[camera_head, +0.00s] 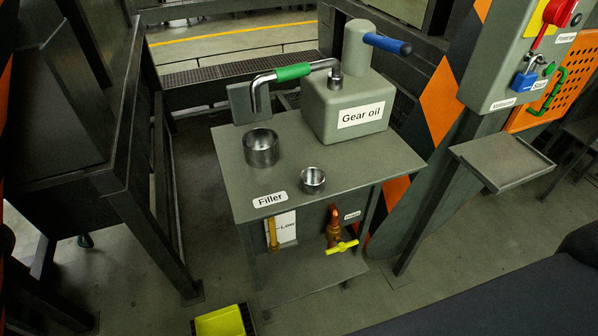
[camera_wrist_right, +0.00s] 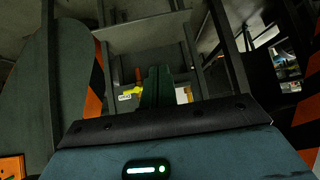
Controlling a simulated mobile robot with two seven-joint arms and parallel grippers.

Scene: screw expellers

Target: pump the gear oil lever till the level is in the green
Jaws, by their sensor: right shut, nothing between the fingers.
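The gear oil pump (camera_head: 345,100) is a grey-green box with a "Gear oil" label on a grey bench. A lever with a blue grip (camera_head: 387,44) sticks out to the right from its upright cylinder. A bent metal pipe with a green sleeve (camera_head: 293,72) reaches left from the pump. Under the bench top, a yellow tube (camera_head: 272,233) stands beside a white card (camera_head: 285,228) partly reading "Low"; no green band can be made out. My right gripper (camera_wrist_right: 157,88) is shut and empty in the right wrist view, away from the pump. My left gripper is not in view.
The bench top (camera_head: 225,150) carries a larger metal cup (camera_head: 261,147) and a smaller one (camera_head: 312,180). A copper valve with a yellow handle (camera_head: 341,246) sits below. A bare shelf (camera_head: 500,160) juts out at right. A yellow tray (camera_head: 220,321) lies on the floor.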

